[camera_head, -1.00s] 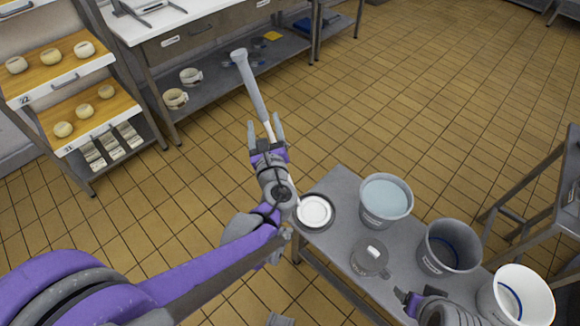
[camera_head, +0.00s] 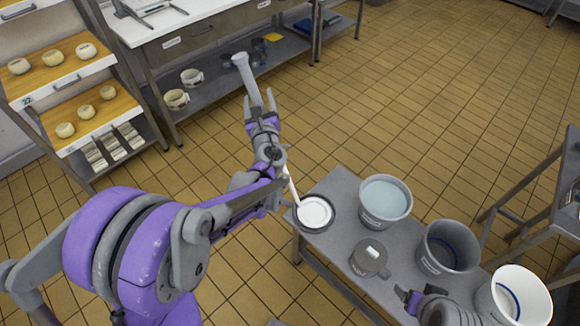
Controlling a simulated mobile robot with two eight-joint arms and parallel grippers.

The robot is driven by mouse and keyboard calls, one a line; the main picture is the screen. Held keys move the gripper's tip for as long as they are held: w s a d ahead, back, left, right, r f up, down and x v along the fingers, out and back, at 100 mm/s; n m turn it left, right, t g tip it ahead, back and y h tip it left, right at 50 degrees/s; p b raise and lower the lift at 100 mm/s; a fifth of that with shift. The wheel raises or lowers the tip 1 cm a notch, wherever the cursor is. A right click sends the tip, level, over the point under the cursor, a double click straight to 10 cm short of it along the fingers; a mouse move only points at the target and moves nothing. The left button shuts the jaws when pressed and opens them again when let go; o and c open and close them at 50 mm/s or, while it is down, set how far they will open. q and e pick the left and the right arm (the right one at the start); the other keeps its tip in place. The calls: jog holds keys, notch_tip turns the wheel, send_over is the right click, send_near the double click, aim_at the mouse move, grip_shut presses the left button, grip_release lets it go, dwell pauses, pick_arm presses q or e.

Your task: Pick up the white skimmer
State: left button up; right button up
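The white skimmer (camera_head: 292,188) has a white round head (camera_head: 315,211) in a dark round dish at the left end of the grey bench. Its white shaft runs up and left to a thick grey handle (camera_head: 248,78) past the bench edge, over the floor. My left gripper (camera_head: 260,101) is open, with one finger on each side of the handle in the picture. Whether the handle lies between the fingers or below them I cannot tell. My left wrist hides part of the shaft. My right gripper (camera_head: 407,297) is at the bottom right; its fingers are unclear.
The grey bench (camera_head: 340,222) holds a blue-filled bucket (camera_head: 384,202), a grey jug (camera_head: 369,259), a dark bucket (camera_head: 447,247) and a white bucket (camera_head: 513,297). A rack with trays of round pieces (camera_head: 88,112) stands left, a steel table (camera_head: 190,14) at the back. Tiled floor is open in the middle.

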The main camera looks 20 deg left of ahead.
pick_arm(q)
grip_shut()
jog(key=shift+r, duration=0.1)
dwell(0.4)
notch_tip(320, 180, up, 17)
jog(key=p, duration=0.5)
pick_arm(e)
notch_tip(320, 180, up, 7)
jog(key=w, duration=0.2)
jog(key=shift+w+t, duration=0.25)
jog(key=shift+t, duration=0.05)
